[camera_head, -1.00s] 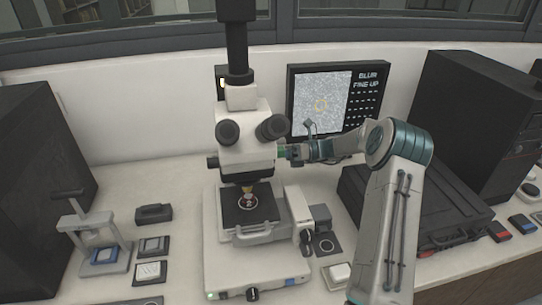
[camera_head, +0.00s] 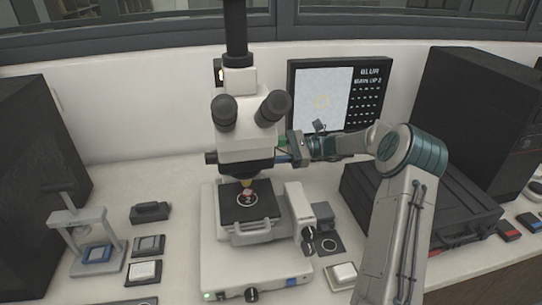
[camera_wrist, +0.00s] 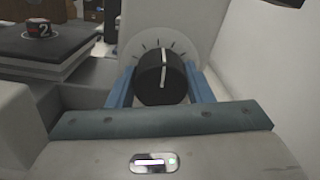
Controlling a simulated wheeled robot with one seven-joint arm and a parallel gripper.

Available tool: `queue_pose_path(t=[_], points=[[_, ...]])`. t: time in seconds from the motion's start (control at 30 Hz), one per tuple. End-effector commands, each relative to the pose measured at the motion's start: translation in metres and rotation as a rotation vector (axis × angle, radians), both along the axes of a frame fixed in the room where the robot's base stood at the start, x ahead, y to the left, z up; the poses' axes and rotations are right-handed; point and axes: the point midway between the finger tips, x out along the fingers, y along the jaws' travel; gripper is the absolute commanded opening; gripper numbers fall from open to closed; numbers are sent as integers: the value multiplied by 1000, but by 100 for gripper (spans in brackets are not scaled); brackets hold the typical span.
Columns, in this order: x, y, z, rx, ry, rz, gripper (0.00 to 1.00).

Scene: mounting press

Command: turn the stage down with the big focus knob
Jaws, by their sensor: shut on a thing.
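The black stage (camera_head: 233,211) of the white microscope (camera_head: 247,142) carries a small sample. In the wrist view the stage (camera_wrist: 50,45) is at the upper left, with a round piece marked 2 (camera_wrist: 39,28). My gripper (camera_head: 284,158) is at the right side of the microscope, below the eyepieces. In the wrist view its blue fingers (camera_wrist: 158,88) are shut on a black knob (camera_wrist: 152,78) with a white pointer line, set before a pale dial with tick marks. In the head view the gripped knob is hidden. Other black knobs (camera_head: 308,240) on the lower right of the stand are free.
A monitor (camera_head: 325,95) behind the microscope shows a pale picture and text including BLUR. A black case (camera_head: 420,205) and a dark tower (camera_head: 470,120) stand right.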

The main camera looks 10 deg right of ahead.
Motion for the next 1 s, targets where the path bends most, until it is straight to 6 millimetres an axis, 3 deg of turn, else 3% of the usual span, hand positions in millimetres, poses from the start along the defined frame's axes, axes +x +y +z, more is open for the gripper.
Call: queue_pose_path(t=[1.0], points=[[0,-1,-7,-3,-967,-1,24]])
